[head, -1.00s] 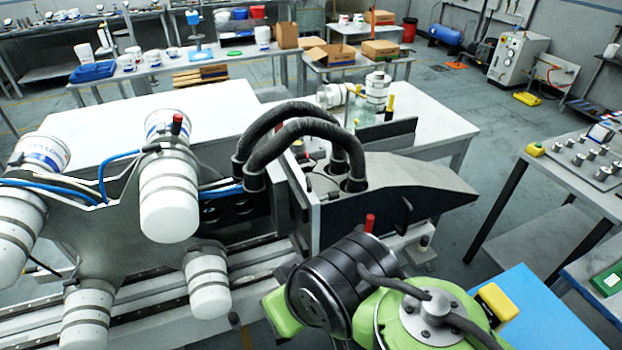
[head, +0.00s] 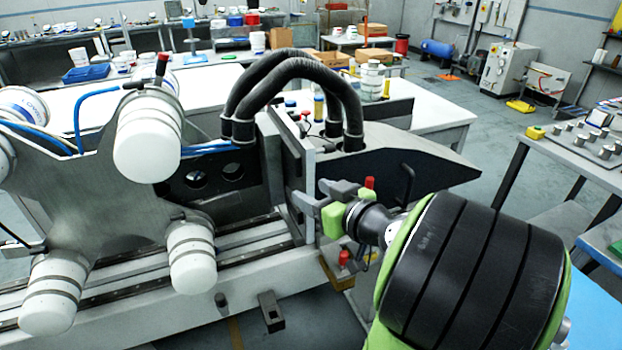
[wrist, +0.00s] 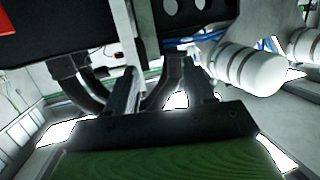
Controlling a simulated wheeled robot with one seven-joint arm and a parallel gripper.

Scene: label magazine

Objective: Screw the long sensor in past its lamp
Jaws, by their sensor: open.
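My gripper (head: 307,192) is open, its grey fingers pointing left toward the upright plate (head: 301,165) of the machine. No sensor shows between the fingers. In the wrist view my gripper (wrist: 162,85) reaches under dark machine parts. I cannot tell surely which part is the long sensor or its lamp. A small yellow and blue upright part (head: 318,107) stands behind the plate, near the hoses. One red-capped part (head: 369,183) shows just behind my wrist, another (head: 343,257) below it.
Two thick black hoses (head: 290,75) arch over the machine. A star-shaped carrier (head: 110,195) with white cylinders fills the left, above a rail bed (head: 245,255). A black handle (head: 407,185) stands right of my gripper. A table with metal knobs (head: 575,160) is at right.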

